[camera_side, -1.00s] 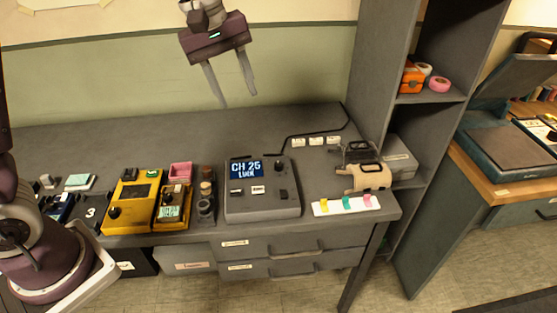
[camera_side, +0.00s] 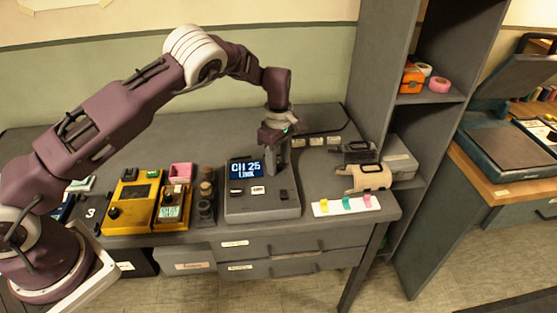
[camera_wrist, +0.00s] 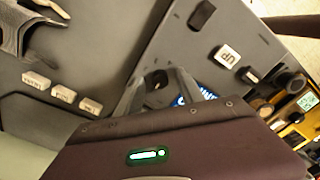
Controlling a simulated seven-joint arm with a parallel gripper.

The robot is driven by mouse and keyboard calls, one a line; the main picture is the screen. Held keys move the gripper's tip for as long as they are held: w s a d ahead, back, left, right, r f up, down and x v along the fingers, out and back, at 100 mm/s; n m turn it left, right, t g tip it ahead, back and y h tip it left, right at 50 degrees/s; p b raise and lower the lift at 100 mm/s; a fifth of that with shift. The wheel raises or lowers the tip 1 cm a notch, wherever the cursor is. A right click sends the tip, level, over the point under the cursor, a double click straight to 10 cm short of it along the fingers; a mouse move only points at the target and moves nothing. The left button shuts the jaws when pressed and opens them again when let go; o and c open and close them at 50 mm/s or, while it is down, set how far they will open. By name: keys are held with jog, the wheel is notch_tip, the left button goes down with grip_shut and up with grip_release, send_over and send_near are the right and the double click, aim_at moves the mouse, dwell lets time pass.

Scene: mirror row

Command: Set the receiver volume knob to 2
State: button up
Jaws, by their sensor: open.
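The receiver (camera_side: 262,206) is a grey box on the desk with a blue screen (camera_side: 246,168) reading "CH 25 LINK". It also fills much of the wrist view (camera_wrist: 185,45). Its dark round knob (camera_wrist: 156,79), right of the screen, shows between my fingers in the wrist view. In the side view my gripper hides this knob. My gripper (camera_side: 282,170) points down over the receiver's upper right. In the wrist view my gripper (camera_wrist: 160,88) is open, with a finger on each side of the knob. I cannot tell if they touch it, nor read any number there.
Yellow devices (camera_side: 130,200) stand left of the receiver, with dark round pieces (camera_side: 206,190) between. A white strip with coloured tabs (camera_side: 346,205) and a tan strapped item (camera_side: 368,178) lie to the right. A grey shelf (camera_side: 430,95) rises at the desk's right end.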

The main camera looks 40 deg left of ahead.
grip_shut()
jog(key=shift+m, duration=0.3)
jog(key=m, duration=0.3)
jog(key=shift+m, duration=0.3)
jog(key=m, duration=0.4)
jog(key=shift+m, duration=0.3)
jog(key=m, duration=0.4)
jog(key=shift+m, duration=2.4)
